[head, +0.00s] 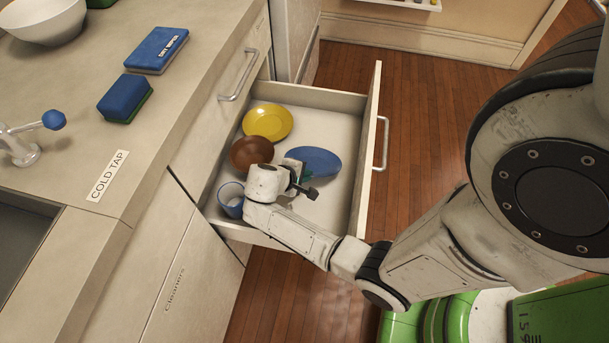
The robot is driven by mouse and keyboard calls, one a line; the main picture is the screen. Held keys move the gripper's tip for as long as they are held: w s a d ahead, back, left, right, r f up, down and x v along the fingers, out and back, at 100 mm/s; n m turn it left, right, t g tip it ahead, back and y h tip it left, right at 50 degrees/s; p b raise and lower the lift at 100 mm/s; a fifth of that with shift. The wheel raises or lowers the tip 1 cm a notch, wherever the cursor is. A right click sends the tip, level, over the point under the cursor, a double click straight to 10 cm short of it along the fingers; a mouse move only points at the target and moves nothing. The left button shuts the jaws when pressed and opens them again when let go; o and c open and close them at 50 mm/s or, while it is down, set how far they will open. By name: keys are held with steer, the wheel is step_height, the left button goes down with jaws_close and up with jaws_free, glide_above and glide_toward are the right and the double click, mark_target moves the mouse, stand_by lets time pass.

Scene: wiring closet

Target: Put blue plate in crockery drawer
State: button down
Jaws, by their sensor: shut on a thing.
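The crockery drawer (376,112) is pulled open below the counter. The blue plate (318,160) is inside the drawer outline, toward its right side. My gripper (300,177) is at the near left edge of the blue plate and shut on it. My wrist hides part of that edge. I cannot tell whether the plate touches the drawer floor. A yellow plate (268,122), a brown bowl (251,151) and a blue-and-white cup (231,198) are in the drawer, left of my gripper.
Wooden floor (430,110) is clear beyond.

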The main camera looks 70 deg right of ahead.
steer(key=shift+f, duration=0.2)
steer(key=c, duration=1.3)
jaws_free()
steer(key=shift+r, duration=0.1)
steer(key=p+v, duration=0.2)
steer(key=v, duration=1)
steer(key=shift+s+a+r+n+t+y, duration=0.15)
steer(key=shift+s+a+r+t+y, duration=0.55)
steer(key=shift+s+a+y, duration=1.05)
steer(key=shift+s+a+r+n+t+y, duration=0.1)
steer(key=shift+s+a+r+t+y, duration=0.7)
steer(key=shift+a, duration=1.55)
steer(key=shift+s+a+r+n+t+y, duration=0.15)
steer(key=shift+s+a+r+t+y, duration=0.5)
steer(key=shift+s+a+y, duration=1)
steer(key=shift+s+a+f+h, duration=0.2)
steer(key=shift+a+h, duration=0.1)
steer(key=shift+a, duration=0.1)
